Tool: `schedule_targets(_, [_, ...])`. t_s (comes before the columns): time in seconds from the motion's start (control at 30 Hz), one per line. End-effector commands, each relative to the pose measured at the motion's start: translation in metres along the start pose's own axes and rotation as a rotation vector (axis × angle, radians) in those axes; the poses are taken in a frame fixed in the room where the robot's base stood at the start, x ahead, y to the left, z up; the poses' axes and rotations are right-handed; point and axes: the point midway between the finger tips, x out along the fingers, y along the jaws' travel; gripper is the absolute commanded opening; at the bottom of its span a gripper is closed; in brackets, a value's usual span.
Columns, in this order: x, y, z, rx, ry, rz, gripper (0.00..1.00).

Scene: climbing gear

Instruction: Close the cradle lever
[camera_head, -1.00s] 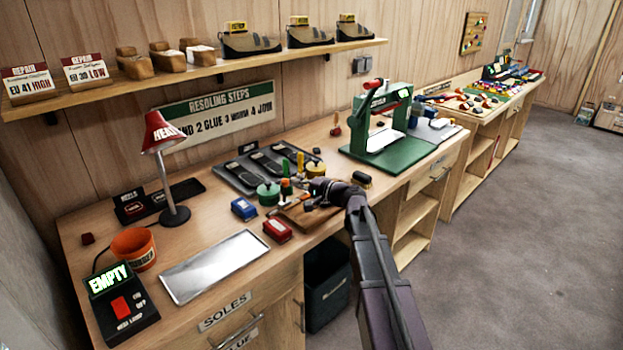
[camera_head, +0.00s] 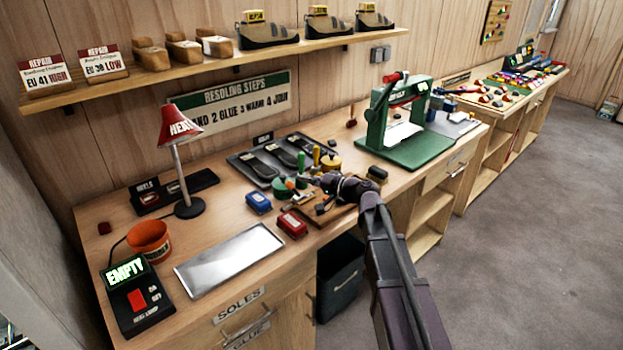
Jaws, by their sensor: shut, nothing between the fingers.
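The green cradle press (camera_head: 376,120) stands on the bench, right of the middle of the view. A lever with a red grip (camera_head: 391,78) is at the top left of its frame. A pale sheet or pad lies in its opening. Its lever's exact angle is too small to tell. My gripper (camera_head: 308,181) is shut and empty over the small tools in front of the sole tray, left of the press and well apart from it. My arm hides part of the bench front.
Glue pots (camera_head: 284,188), a blue box (camera_head: 258,203) and a red box (camera_head: 293,224) crowd the bench near my gripper. A red lamp (camera_head: 180,124), an orange cup (camera_head: 150,240) and a metal tray (camera_head: 230,259) stand left. A shelf (camera_head: 220,68) with shoes hangs above.

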Motion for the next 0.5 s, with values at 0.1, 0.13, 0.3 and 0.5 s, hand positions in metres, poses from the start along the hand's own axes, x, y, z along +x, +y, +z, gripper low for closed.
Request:
schedule_targets(0.1, [-0.009, -0.002, -0.001, 0.000, 0.001, 0.000, 0.00])
schedule_targets(0.13, [-0.012, -0.002, -0.001, 0.000, 0.002, 0.000, 0.00])
schedule_targets(0.3, [-0.033, -0.003, -0.005, 0.000, 0.004, 0.001, 0.00])
schedule_targets(0.5, [-0.061, -0.004, -0.010, 0.000, 0.007, 0.002, 0.00])
